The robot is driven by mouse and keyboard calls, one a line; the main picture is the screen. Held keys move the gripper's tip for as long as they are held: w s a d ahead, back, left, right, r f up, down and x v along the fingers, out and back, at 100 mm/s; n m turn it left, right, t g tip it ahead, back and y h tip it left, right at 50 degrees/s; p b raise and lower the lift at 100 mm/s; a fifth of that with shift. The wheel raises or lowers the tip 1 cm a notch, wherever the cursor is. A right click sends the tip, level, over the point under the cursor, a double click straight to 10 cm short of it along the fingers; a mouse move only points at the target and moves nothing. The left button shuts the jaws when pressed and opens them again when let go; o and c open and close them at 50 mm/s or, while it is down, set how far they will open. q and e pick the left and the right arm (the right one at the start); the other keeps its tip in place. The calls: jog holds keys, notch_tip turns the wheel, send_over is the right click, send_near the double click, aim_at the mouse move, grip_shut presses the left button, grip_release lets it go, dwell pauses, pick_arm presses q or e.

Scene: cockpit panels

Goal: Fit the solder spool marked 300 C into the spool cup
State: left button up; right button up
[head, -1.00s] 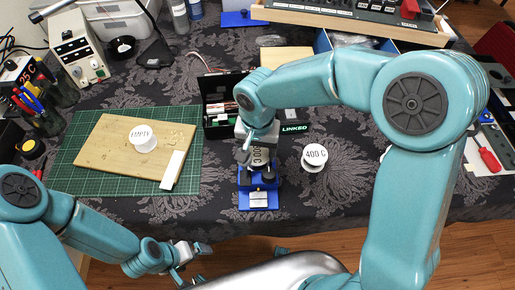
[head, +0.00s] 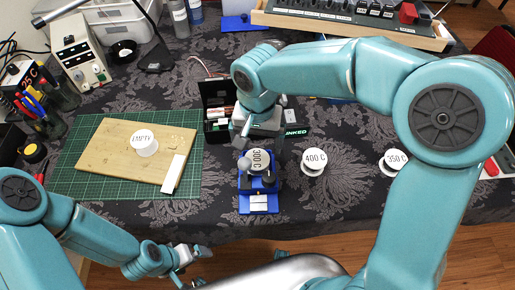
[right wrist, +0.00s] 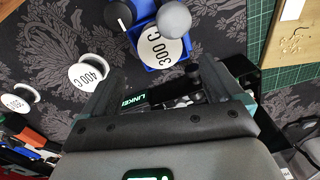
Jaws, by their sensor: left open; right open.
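My left gripper (head: 190,258) is open and empty near the table's front edge.
Spools marked 400 C (head: 315,160) and 350 C (head: 394,163) stand to the right. An EMPTY spool (head: 144,142) stands on a wooden board (head: 103,155) at left. The cloth between cup and mat is clear.

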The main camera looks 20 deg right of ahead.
aim_at(258, 157)
notch_tip(258, 157, up, 6)
jog(key=shift+f, duration=0.15)
dwell(0.6)
